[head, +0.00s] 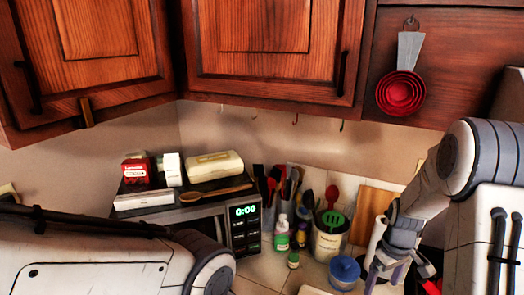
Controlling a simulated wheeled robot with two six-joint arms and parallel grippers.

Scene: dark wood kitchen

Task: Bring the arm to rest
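My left arm (110,255) reaches in from the lower left, and its elbow end is at the bottom of the picture. Its gripper is out of view. My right arm (432,185) bends down from the right side. My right gripper (385,278) points down at the lower right, in front of the paper-towel-like white roll and close to the blue-lidded jar (344,271). Its two purplish fingers are apart, with nothing seen between them.
A microwave (245,228) carries boxes, a butter-dish-like container (214,166) and a wooden spoon (215,193). Utensil holders (328,242) and bottles (281,236) crowd the counter. Wooden cabinets (270,70) overhang above. Red measuring cups (400,93) hang at the upper right.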

